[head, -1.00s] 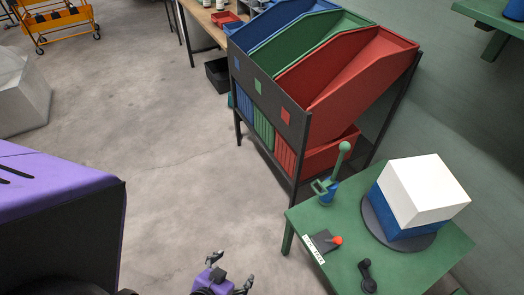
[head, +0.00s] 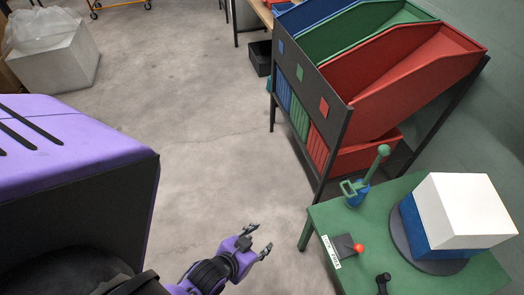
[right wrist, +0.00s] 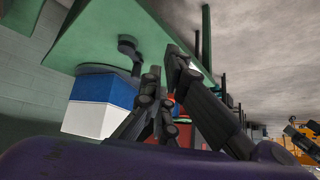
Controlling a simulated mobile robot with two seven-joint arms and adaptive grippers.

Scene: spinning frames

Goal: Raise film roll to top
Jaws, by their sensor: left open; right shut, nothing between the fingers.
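No thing in view is clearly a film roll. A green post with a ball top and a small blue part (head: 358,192) stands at the far left corner of the green table (head: 325,215); I cannot tell if the blue part is the roll. A white-over-blue box (head: 460,210) sits on a dark round turntable (head: 415,247) on this table. My left gripper (head: 264,240) is open and empty, left of the table. My right gripper (right wrist: 166,72) shows only in the right wrist view, shut and empty, with the table and box behind it.
A dark control plate with a red knob (head: 359,249) and a black crank-like handle (head: 383,281) are at the table's near side. A rack with blue, green and red bins (head: 380,85) stands behind. Open floor (head: 200,150) lies left of the table.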

